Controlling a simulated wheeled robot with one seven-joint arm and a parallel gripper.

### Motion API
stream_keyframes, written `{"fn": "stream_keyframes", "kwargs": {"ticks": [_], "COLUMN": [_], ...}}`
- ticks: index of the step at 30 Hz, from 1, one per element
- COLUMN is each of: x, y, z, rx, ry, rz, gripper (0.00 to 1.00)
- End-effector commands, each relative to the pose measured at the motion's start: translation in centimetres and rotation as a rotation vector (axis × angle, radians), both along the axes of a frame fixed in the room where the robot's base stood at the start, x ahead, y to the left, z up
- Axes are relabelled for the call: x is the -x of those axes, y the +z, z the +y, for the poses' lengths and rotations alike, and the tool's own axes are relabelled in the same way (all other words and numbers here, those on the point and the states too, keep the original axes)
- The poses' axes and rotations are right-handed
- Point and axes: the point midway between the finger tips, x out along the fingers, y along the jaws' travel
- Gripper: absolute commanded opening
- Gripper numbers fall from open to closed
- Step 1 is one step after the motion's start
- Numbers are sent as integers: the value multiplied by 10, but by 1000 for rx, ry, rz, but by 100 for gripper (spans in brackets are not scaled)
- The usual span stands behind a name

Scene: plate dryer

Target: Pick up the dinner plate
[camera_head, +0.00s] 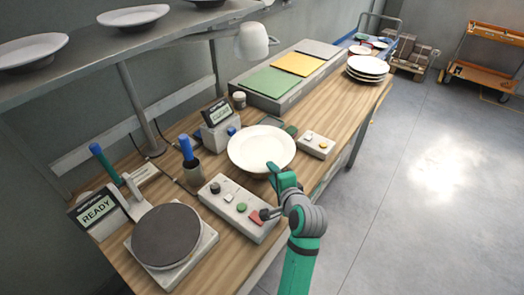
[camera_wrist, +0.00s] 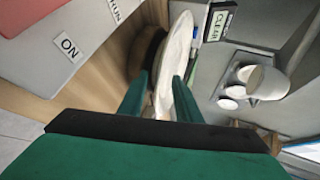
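The white dinner plate (camera_head: 261,149) lies face up over the wooden bench in the head view, between two grey button boxes. My gripper (camera_head: 275,168) is at its near rim. In the wrist view the plate (camera_wrist: 176,52) is seen nearly edge-on, and its rim runs between the two green fingers of my gripper (camera_wrist: 160,95). The fingers stand apart, with a visible gap beside the rim on the left. The exact contact at the right finger is hidden.
Button boxes (camera_head: 239,207) (camera_head: 317,145) flank the plate. A sign unit (camera_head: 215,125) and a blue-topped bottle (camera_head: 190,160) stand behind it. A dark round hotplate (camera_head: 167,236) is at front left, stacked plates (camera_head: 367,67) at the far end. A shelf (camera_head: 90,62) overhangs the back.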

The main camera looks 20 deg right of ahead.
Motion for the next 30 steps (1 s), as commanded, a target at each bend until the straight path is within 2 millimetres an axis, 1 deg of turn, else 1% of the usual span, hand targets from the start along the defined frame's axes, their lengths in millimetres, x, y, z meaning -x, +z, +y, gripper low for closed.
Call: {"fn": "stream_keyframes", "kwargs": {"ticks": [4,9,17,20,21,27,30], "x": [-17,-31,-33,-34,-34,-36,-36], "y": [-11,-16,-18,-18,-18,-18,-18], "z": [-6,-9,-7,-6,-5,3,2], "rx": [0,1,1,0,0,0,0], "ry": [-15,-19,-17,-15,-14,-2,-3], "rz": [2,0,0,0,0,0,0], "gripper": [31,31,31,9,0,0,0]}}
